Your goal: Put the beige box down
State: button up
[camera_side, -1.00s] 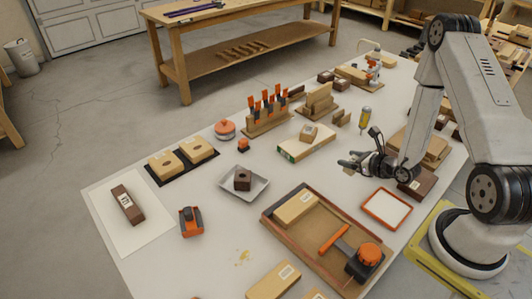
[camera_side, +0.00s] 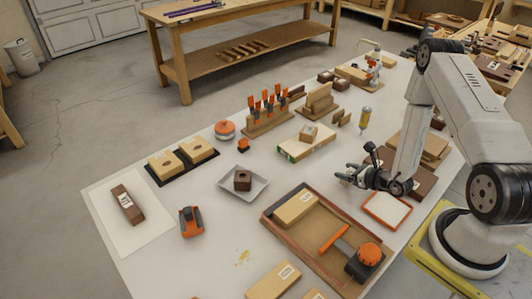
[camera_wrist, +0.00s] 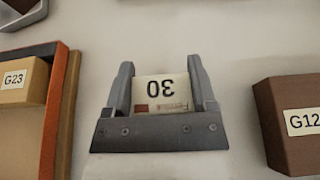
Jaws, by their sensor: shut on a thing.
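My gripper (camera_side: 347,176) is low over the right part of the white bench, between the long white-and-beige box and the brown tray. In the wrist view my gripper (camera_wrist: 161,72) is shut on a small beige box (camera_wrist: 162,92). The beige box has a pale printed face that reads "30" upside down, with a small red mark. It sits between the two grey fingers, with its lower part hidden by the gripper body. In the side view the fingers hide most or all of it. I cannot tell whether it touches the bench.
A brown tray (camera_side: 290,239) with a beige G23 block (camera_wrist: 22,80) lies to the left in the wrist view. A brown G12 box (camera_wrist: 290,125) stands to the right. An orange-framed white pad (camera_side: 387,210) lies near my gripper. Bare bench surrounds the fingers.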

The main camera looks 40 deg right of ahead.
jog(key=shift+f, duration=0.3)
jog(key=o, duration=1.2)
jog(key=shift+r, duration=0.2)
jog(key=shift+v, duration=3.8)
